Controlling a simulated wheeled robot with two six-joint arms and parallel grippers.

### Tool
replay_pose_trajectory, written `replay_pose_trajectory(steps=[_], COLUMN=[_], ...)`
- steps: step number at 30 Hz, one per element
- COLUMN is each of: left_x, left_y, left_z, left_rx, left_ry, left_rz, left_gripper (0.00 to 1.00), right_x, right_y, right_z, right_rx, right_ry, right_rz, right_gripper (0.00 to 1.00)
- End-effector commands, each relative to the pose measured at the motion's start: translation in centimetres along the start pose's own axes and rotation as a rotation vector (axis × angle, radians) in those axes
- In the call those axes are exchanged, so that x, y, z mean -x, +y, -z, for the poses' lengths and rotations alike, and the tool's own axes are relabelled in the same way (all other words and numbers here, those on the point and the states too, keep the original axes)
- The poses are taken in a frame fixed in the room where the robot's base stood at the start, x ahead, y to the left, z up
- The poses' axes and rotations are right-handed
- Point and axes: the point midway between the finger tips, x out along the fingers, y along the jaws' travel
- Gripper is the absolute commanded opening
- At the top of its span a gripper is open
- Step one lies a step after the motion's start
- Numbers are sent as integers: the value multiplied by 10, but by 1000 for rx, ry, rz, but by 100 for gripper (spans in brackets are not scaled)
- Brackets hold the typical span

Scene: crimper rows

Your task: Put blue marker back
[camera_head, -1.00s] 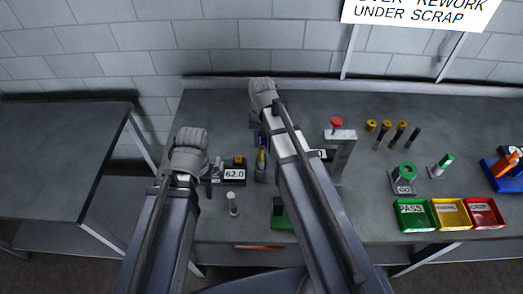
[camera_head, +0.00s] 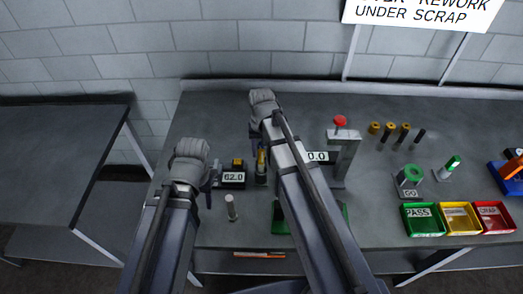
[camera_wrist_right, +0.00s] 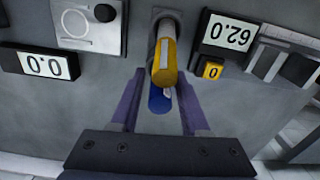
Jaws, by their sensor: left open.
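A blue cylinder (camera_wrist_right: 158,100), which looks like the blue marker, shows between my right gripper's fingers (camera_wrist_right: 160,115) in the right wrist view. A yellow cylinder (camera_wrist_right: 166,62) partly covers it and rises from a grey holder (camera_wrist_right: 172,20). The fingers stand apart, with gaps on both sides of the blue cylinder. In the head view the yellow and blue piece (camera_head: 261,163) is beside my right gripper (camera_head: 262,108), whose jaws are hidden by the wrist. My left gripper (camera_head: 192,160) is at the left of the bench, open, its fingertips mostly hidden.
A 62.0 display (camera_head: 233,177) stands left of the yellow piece and a 0.0 display (camera_head: 318,156) to its right. A small pale cylinder (camera_head: 231,207) stands in front. A press with a red knob (camera_head: 340,121) and green, yellow and red trays (camera_head: 425,221) are further right.

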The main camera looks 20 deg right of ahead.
Motion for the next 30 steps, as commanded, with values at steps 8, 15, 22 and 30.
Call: replay_pose_trajectory(steps=[8,15,22,30], left_x=[0,6,28,68], left_y=[0,-1,-3,-6], left_z=[0,0,-2,-4], left_rx=[0,0,-1,1], left_ry=[0,0,0,0], left_rz=[0,0,0,-1], left_gripper=[50,50,50,50], right_x=[0,6,28,68], right_y=[0,0,0,0], right_z=[0,0,0,0], right_rx=[0,0,0,0], right_ry=[0,0,0,0], right_rz=[0,0,0,0], right_gripper=[56,56,56,56])
